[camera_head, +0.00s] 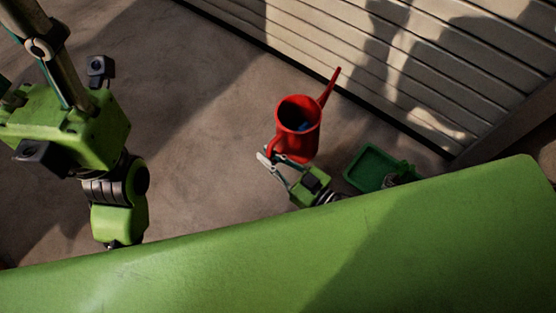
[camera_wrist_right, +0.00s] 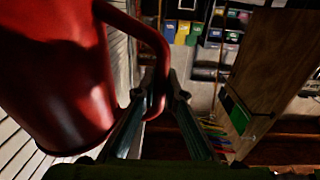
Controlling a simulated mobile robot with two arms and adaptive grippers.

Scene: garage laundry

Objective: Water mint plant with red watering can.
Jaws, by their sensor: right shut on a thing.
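The red watering can (camera_head: 297,128) is held up in front of me in the head view, its spout pointing up and right. Something blue shows inside its open top. My right gripper (camera_head: 277,165) is shut on the can's handle. In the right wrist view the can (camera_wrist_right: 55,75) fills the left side, and the gripper's fingers (camera_wrist_right: 160,95) meet at the handle. I cannot make out a mint plant.
A green tray-like object (camera_head: 372,168) lies right of my right gripper, partly hidden by my green body. A slatted pale wall or door (camera_head: 400,60) stands behind. Bare concrete floor (camera_head: 205,130) lies between my arms. The wrist view shows bins (camera_wrist_right: 188,32) and a wooden panel (camera_wrist_right: 275,65).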

